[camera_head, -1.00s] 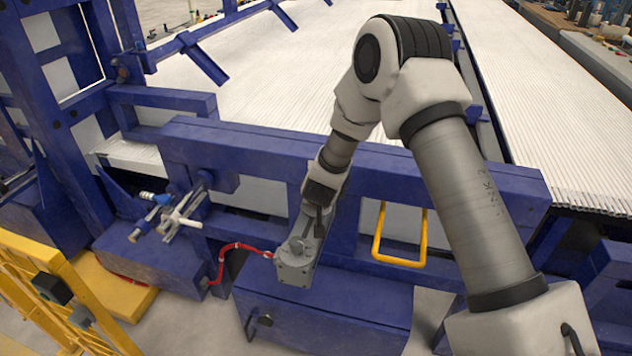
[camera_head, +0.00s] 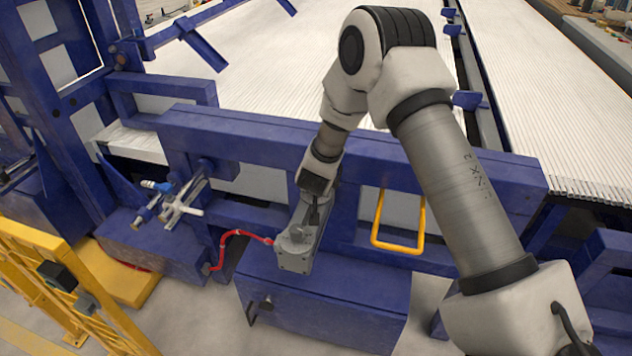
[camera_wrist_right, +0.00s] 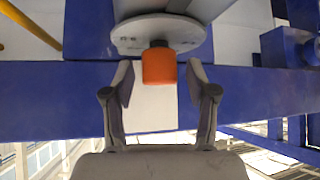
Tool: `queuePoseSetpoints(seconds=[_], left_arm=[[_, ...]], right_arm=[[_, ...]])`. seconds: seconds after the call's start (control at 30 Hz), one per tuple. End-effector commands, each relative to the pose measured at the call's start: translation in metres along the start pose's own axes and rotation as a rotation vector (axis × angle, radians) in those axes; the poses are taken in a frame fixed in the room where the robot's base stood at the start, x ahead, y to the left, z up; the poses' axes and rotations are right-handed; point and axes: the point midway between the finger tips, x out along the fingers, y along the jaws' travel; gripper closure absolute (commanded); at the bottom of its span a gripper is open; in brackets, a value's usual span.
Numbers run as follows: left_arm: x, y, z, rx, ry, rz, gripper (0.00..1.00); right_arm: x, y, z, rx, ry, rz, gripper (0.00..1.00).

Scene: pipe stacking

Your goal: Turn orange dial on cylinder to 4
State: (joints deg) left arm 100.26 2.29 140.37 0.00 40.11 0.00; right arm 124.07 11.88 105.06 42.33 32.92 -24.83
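The orange dial (camera_wrist_right: 159,65) sticks out from under a round grey plate (camera_wrist_right: 190,42) of the cylinder in the right wrist view. My right gripper (camera_wrist_right: 158,78) is open. Its two fingertips stand on either side of the dial, with a narrow gap showing at each side. The head view shows the grey cylinder unit (camera_head: 296,252) with a red hose at its left. My right gripper (camera_head: 313,200) is just above and behind it, partly hidden there. The dial and its numbers cannot be read. My left gripper is in neither view.
A blue beam frame (camera_head: 240,135) runs behind the unit. A blue box (camera_head: 330,300) lies below it. A yellow handle (camera_head: 422,222) stands to the right, and a red hose (camera_head: 228,238) to the left. A yellow railing (camera_head: 30,240) is at lower left.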

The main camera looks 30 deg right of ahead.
Motion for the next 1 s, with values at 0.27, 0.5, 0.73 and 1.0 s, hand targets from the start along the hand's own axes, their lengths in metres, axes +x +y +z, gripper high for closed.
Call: queuePoseSetpoints(seconds=[0.27, 0.5, 0.73, 1.0], left_arm=[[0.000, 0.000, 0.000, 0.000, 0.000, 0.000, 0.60], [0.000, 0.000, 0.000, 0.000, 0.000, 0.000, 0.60], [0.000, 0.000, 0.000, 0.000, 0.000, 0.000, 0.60], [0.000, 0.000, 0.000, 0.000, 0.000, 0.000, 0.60]], right_arm=[[-0.028, -0.001, -0.001, -0.002, 0.000, -0.002, 0.43], [-0.090, -0.001, -0.001, -0.003, 0.002, -0.002, 0.43], [-0.119, 0.000, 0.000, 0.000, 0.000, 0.000, 0.43], [-0.120, 0.000, 0.000, -0.002, -0.001, 0.000, 0.43]])
